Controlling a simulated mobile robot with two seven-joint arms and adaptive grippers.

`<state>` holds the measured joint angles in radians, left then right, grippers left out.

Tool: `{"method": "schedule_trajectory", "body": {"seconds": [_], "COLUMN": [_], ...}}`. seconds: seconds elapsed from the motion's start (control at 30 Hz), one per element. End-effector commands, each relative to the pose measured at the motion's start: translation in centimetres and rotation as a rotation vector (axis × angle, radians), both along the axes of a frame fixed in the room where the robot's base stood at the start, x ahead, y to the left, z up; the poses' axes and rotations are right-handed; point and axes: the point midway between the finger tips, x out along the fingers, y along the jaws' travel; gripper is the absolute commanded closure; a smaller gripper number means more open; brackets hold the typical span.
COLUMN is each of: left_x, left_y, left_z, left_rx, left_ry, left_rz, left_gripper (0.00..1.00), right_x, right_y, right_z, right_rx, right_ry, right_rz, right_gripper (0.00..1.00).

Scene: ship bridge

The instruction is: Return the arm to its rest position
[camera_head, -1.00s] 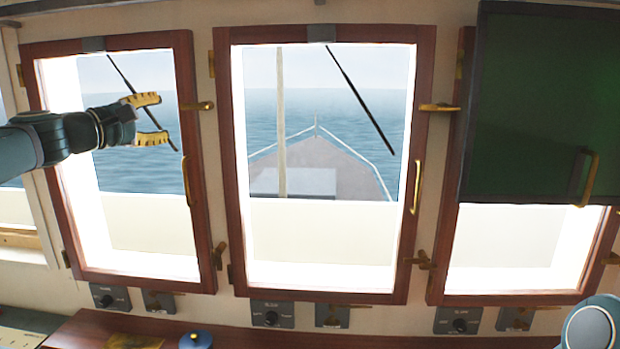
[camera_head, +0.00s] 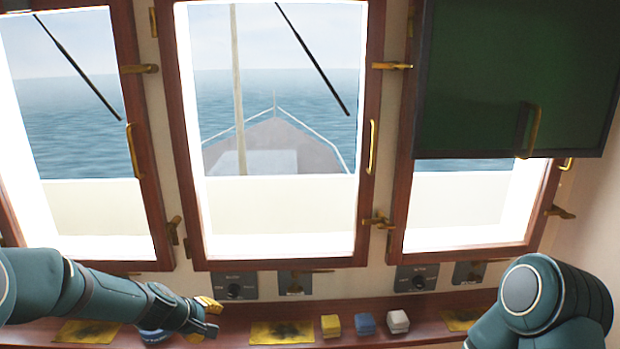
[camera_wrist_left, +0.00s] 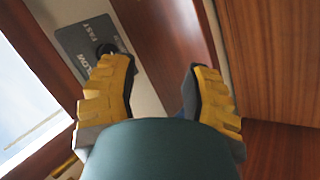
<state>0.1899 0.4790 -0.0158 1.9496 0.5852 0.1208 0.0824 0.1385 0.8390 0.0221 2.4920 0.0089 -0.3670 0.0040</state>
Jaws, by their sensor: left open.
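My left arm comes in from the left in the head view. Its gripper (camera_head: 211,315) is low in front of the wooden shelf (camera_head: 222,336) below the windows. The left wrist view shows its two yellow-padded fingers (camera_wrist_left: 158,95) spread apart with nothing between them. My right arm (camera_head: 545,300) shows only as a rounded link at the lower right; its gripper is out of view.
Yellow mats (camera_head: 282,332), a yellow block (camera_head: 330,326), a blue block (camera_head: 365,323) and a white block (camera_head: 397,321) are on the shelf.

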Motion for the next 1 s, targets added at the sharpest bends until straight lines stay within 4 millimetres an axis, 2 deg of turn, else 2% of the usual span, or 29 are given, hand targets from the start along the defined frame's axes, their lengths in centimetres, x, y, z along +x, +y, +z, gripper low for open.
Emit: {"method": "schedule_trajectory", "body": {"seconds": [0.03,0.2,0.3,0.43,0.6,0.7,0.8,1.0], "left_x": [-1.5,-7.1,-11.2,-16.8,-22.5,-24.4,-25.1,-25.2], "left_y": [-1.3,-5.1,-7.5,-10.5,-13.3,-14.2,-14.5,-14.5], "left_z": [-3.1,-11.2,-15.3,-19.5,-22.3,-22.9,-23.1,-23.0], "left_rx": [0.029,0.137,0.184,0.222,0.232,0.228,0.226,0.227], "left_ry": [0.039,0.125,0.164,0.195,0.200,0.197,0.194,0.193], "left_rz": [-0.047,-0.228,-0.353,-0.524,-0.697,-0.753,-0.777,-0.779], "left_gripper": [0.52,0.52,0.52,0.52,0.52,0.52,0.52,0.52], "right_x": [0.0,-0.1,-0.1,-0.2,-0.2,-0.2,-0.2,-0.2], "right_y": [0.0,0.1,0.1,0.1,0.2,0.2,0.2,0.2], "right_z": [-0.5,-1.5,-2.1,-2.9,-3.6,-3.8,-3.8,-3.8], "right_rx": [-0.001,-0.002,-0.002,-0.002,-0.003,-0.004,-0.004,-0.004], "right_ry": [0.001,0.003,0.004,0.005,0.007,0.007,0.007,0.007], "right_rz": [0.000,0.002,0.002,0.004,0.004,0.005,0.005,0.005], "right_gripper": [1.00,1.00,1.00,1.00,1.00,1.00,1.00,1.00]}}
